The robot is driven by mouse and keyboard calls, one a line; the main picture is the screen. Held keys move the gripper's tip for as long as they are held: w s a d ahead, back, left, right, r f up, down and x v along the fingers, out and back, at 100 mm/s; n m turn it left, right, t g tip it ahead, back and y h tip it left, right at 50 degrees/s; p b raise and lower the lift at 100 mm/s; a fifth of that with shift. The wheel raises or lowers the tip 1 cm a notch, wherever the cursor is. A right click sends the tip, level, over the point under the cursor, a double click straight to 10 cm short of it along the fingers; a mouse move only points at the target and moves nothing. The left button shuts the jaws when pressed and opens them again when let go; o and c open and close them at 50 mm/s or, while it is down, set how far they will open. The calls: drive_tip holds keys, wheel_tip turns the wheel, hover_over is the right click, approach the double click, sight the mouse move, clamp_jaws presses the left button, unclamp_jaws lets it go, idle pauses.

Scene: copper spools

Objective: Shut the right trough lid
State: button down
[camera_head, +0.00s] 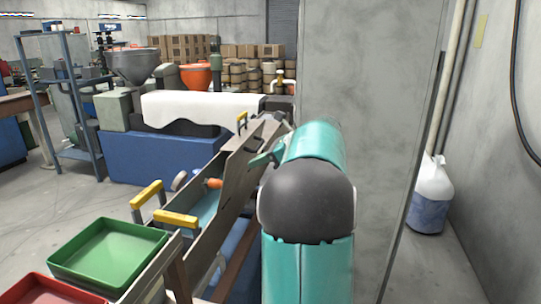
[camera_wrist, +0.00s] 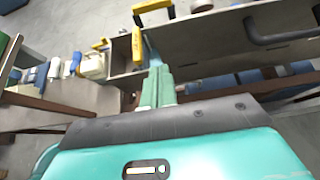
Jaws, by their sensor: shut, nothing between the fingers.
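The right trough lid (camera_head: 236,172) is a grey-brown metal panel standing steeply tilted beside the trough in the head view. In the wrist view, a broad grey panel with a dark bar handle, seemingly this lid (camera_wrist: 225,42), spans the upper right. The trough (camera_wrist: 122,58) shows an open compartment left of the panel. My gripper (camera_wrist: 160,72) is shut and empty, its green fingers pointing at the panel's left end by the compartment. Whether the fingertips touch it I cannot tell. In the head view my teal arm hides part of the trough's right side.
Yellow handles (camera_head: 146,193) stand along the trough. A green tray (camera_head: 108,254) and a red tray (camera_head: 50,290) lie at front left. A grey concrete pillar (camera_head: 365,110) rises close on the right of my arm. A blue machine base (camera_head: 165,160) stands behind.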

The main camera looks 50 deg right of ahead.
sight(228, 164)
drive_tip(key=w, duration=0.1)
drive_tip(key=w+a, duration=0.1)
drive_tip(key=w, duration=0.1)
drive_tip(key=w+a, duration=0.1)
drive_tip(key=w, duration=0.1)
drive_tip(key=shift+a, duration=0.2)
drive_tip(key=shift+a, duration=0.15)
